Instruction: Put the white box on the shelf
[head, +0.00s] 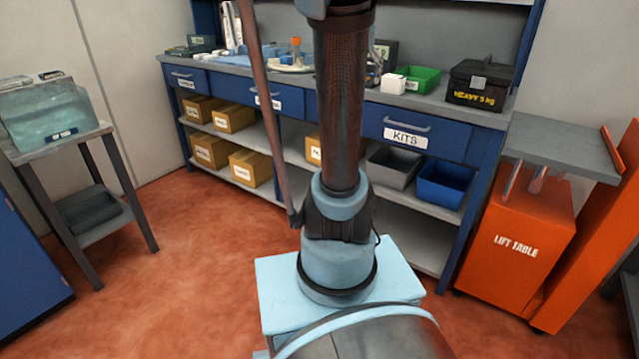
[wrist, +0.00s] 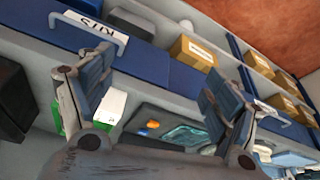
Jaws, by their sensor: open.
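The white box (head: 393,84) stands on the grey counter of the blue workbench, beside a green bin. In the wrist view the white box (wrist: 109,106) shows just behind my left finger, which covers part of it. My gripper (wrist: 155,72) is open above the counter, its two fingers wide apart with nothing between them. In the head view my arm hides the gripper. The workbench's lower shelf (head: 284,153) runs under the drawers and holds several cardboard boxes and bins. The counter has a raised upper part at the back, partly seen.
The green bin (head: 422,79) and black heavy toolbox (head: 480,84) stand right of the white box. A dark tray (wrist: 140,118) with an orange-capped item lies near the gripper. An orange lift table (head: 515,235) is at right, a stand with a tank (head: 48,115) at left.

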